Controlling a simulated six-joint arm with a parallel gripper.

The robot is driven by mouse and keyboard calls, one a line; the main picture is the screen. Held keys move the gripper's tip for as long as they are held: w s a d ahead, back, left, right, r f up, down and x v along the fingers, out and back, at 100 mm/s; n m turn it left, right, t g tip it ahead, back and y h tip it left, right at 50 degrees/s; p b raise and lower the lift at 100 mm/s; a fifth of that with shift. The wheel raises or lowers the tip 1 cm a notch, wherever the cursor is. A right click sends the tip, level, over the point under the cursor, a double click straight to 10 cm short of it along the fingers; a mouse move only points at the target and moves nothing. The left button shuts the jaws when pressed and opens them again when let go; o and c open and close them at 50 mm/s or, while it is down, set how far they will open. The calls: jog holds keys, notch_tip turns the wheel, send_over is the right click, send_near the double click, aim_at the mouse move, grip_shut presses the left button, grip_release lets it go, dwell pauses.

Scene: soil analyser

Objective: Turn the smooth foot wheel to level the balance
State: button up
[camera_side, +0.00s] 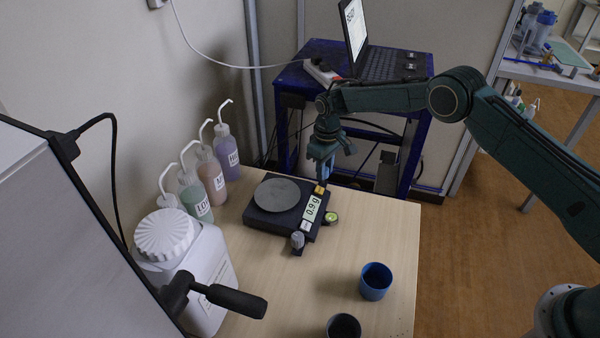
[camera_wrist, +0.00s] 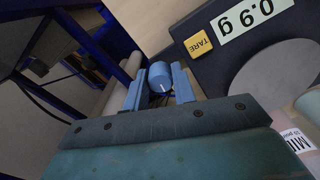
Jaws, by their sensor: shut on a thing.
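The balance (camera_side: 252,222) is a dark box with a round grey pan (camera_side: 277,194) on the table; its display (camera_side: 312,209) reads 0.9 g. In the wrist view, a smooth blue foot wheel (camera_wrist: 160,76) with a white mark sits between the two blue fingers of my gripper (camera_wrist: 159,69), just outside the balance's corner by the yellow TARE button (camera_wrist: 198,44). My gripper (camera_side: 326,180) is shut on this wheel at the balance's far right corner in the side view, where the wheel is mostly hidden. A grey knob (camera_side: 297,240) stands at the near corner. A round yellow-green level (camera_side: 331,217) sits at the right edge.
Several wash bottles (camera_side: 212,173) and a white jug (camera_side: 205,265) line the left side. A blue cup (camera_side: 376,282) and a dark cup (camera_side: 343,327) stand near the front. A blue stand with a laptop (camera_side: 380,62) is behind my gripper. The table right of the balance is clear.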

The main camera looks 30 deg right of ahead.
jog(key=n, duration=0.4)
jog(key=shift+w+n, duration=0.1)
jog(key=shift+n, duration=2.1)
jog(key=o, duration=1)
notch_tip(320, 180, up, 14)
